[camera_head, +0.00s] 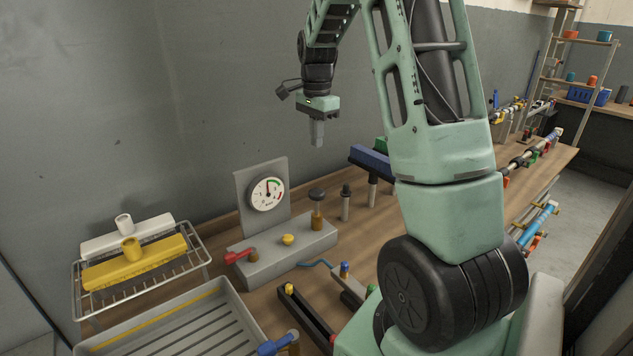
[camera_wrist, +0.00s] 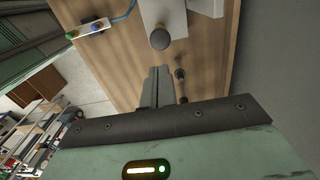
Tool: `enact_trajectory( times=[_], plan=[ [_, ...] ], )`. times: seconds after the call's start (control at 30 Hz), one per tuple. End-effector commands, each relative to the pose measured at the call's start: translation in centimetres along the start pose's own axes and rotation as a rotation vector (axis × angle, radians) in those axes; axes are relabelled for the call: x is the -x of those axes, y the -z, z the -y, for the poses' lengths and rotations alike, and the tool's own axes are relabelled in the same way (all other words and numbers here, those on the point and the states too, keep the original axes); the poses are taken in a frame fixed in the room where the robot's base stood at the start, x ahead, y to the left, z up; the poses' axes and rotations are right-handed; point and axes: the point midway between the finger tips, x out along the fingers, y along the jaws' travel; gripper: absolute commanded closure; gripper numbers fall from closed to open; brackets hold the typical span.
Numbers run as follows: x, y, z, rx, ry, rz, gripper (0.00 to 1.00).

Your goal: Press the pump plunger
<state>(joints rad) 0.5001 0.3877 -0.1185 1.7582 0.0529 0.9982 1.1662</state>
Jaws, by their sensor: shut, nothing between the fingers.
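The pump plunger (camera_head: 317,194) has a dark round knob on a stem above a brass collar. It stands upright on the grey pump block (camera_head: 290,252). In the wrist view its knob (camera_wrist: 160,39) shows beyond my fingertips, at the top centre. My gripper (camera_head: 318,141) is shut and empty, pointing down, with clear space between it and the plunger in the head view. Its fingers show closed together in the wrist view (camera_wrist: 158,75). Nothing touches the knob.
The block carries a red lever (camera_head: 240,257), a yellow knob (camera_head: 288,240) and a gauge (camera_head: 267,193) on a back plate. A dark post (camera_head: 346,203) and a blue-headed tool (camera_head: 371,161) stand to the right. A wire rack (camera_head: 140,290) and grey tray (camera_head: 245,318) lie left.

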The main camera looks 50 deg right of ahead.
Motion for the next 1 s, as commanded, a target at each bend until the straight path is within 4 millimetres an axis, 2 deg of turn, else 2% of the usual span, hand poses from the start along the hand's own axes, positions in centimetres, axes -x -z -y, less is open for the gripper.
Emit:
enact_trajectory(
  times=[0.4,0.6,0.8,1.0],
  plan=[
    [-7.9,0.0,-0.1,0.0,-0.006,0.003,1.0],
    [-11.1,0.0,-0.1,0.0,-0.004,0.003,1.0],
    [-12.8,-0.1,-0.1,0.0,-0.001,0.001,1.0],
    [-13.1,-0.1,0.0,0.001,0.0,0.001,1.0]
  ],
)
